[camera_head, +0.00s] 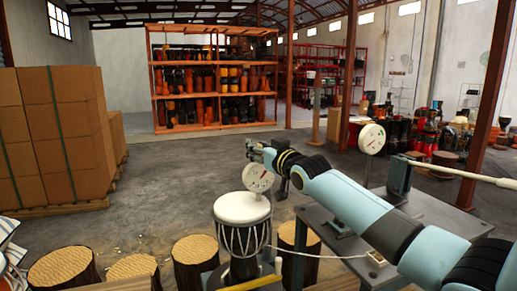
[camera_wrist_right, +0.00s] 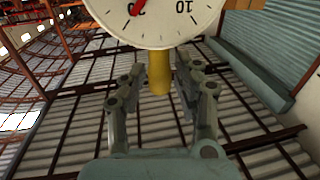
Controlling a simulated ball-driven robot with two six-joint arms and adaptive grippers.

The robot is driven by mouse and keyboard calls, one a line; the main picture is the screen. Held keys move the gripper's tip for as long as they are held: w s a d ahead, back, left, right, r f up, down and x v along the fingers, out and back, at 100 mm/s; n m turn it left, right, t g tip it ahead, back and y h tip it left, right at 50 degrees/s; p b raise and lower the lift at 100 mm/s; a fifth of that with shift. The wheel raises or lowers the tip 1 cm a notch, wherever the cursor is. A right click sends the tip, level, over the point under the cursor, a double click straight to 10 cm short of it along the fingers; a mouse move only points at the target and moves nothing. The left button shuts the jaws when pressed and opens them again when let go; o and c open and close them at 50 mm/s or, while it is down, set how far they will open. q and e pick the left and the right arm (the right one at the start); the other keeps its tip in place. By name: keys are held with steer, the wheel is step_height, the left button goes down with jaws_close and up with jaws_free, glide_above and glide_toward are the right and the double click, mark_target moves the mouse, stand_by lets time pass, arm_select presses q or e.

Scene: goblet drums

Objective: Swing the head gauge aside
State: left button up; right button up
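The head gauge (camera_head: 258,178) is a white round dial with a red needle, standing upright just above the back edge of a goblet drum's pale head (camera_head: 242,207). In the right wrist view the dial (camera_wrist_right: 155,18) fills the top, with a short yellow stem (camera_wrist_right: 159,75) below it. My right gripper (camera_head: 268,160) is beside the dial. In the right wrist view its two fingers (camera_wrist_right: 158,85) stand apart on either side of the stem, with slight gaps showing; contact is not clear. My left gripper is not in view.
The drum stands by a grey bench (camera_head: 330,240), which carries a second dial (camera_head: 372,138) on a post. Log stools (camera_head: 195,255) line the front left. Stacked cartons (camera_head: 60,135) stand at left, a drum rack (camera_head: 213,85) behind. The floor between is clear.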

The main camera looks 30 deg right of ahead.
jaws_close()
steer(key=shift+w+d+f, duration=0.1)
steer(key=shift+f, duration=0.1)
stand_by(0.3)
